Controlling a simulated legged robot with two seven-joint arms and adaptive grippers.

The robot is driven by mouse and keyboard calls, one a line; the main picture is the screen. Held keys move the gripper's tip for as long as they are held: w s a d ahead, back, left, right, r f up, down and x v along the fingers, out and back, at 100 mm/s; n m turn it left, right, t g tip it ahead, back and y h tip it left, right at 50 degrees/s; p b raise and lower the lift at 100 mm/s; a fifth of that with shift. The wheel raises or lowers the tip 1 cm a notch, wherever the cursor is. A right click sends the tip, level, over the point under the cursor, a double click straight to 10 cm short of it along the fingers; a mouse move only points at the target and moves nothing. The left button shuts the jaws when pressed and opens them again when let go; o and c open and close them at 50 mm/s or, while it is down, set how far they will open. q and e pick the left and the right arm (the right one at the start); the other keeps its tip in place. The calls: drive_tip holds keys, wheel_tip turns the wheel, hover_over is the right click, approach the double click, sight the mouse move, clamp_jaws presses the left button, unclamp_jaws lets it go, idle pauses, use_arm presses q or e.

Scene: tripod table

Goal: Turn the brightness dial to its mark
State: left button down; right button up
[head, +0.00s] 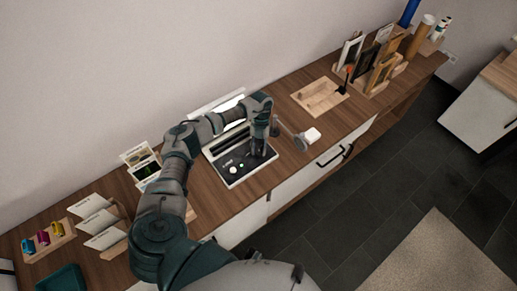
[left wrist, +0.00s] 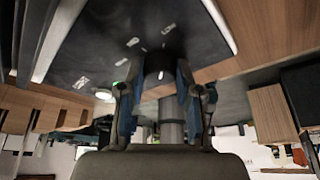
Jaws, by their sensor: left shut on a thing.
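The device with a black control panel (head: 232,160) and white edging lies on the wooden counter. My left gripper (head: 257,152) points down over the panel's right part and hides the dial there in the head view. In the left wrist view the dark dial (left wrist: 160,75), with a white line on it, sits between the fingertips of my left gripper (left wrist: 158,92), which is shut on it. White marks (left wrist: 133,42) are printed on the panel around the dial. Which one is the target mark I cannot tell. My right gripper is not in view.
A white round button (head: 233,170) and a small green light (head: 242,166) are on the panel, left of the gripper. An object with a white end (head: 312,135) lies close to the right. A wooden tray (head: 320,96) and upright frames stand farther right; cards (head: 98,225) stand at left.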

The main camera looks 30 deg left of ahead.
use_arm(q)
drive_tip(key=shift+s+d+f, duration=0.1)
drive_tip(key=shift+s, duration=0.05)
drive_tip(key=c, duration=0.8)
unclamp_jaws()
drive_tip(key=shift+r, duration=0.2)
drive_tip(key=shift+w+r, duration=0.25)
drive_tip(key=shift+r, duration=0.1)
drive_tip(key=v, duration=1.1)
